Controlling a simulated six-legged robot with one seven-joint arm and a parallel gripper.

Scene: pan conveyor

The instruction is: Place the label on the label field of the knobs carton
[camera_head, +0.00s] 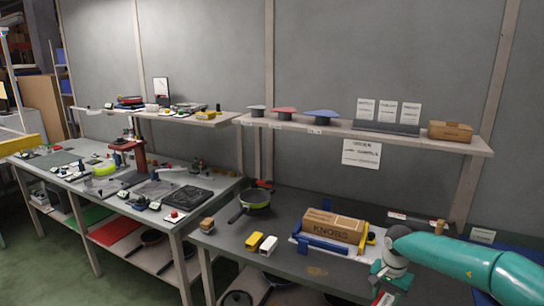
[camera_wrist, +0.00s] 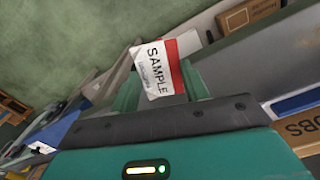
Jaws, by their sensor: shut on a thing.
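The knobs carton (camera_head: 335,226) is a brown box lying in a blue fixture (camera_head: 322,244) on a white board. Its front reads KNOBS; I cannot make out the label field. My gripper (camera_head: 384,290) is at the lower right, in front of and to the right of the carton. In the wrist view my gripper (camera_wrist: 160,88) is shut on a white label (camera_wrist: 155,76) with a red band and the word SAMPLE. The label stands out between the fingertips, tilted, apart from the carton. Part of the carton also shows at the right edge of the wrist view (camera_wrist: 298,128).
Yellow and white blocks (camera_head: 262,243) and a pan (camera_head: 255,199) stand left of the carton. A shelf (camera_head: 420,141) with signs and a brown box (camera_head: 450,131) runs above. A cluttered bench (camera_head: 100,175) is farther left. Bare benchtop lies in front of the fixture.

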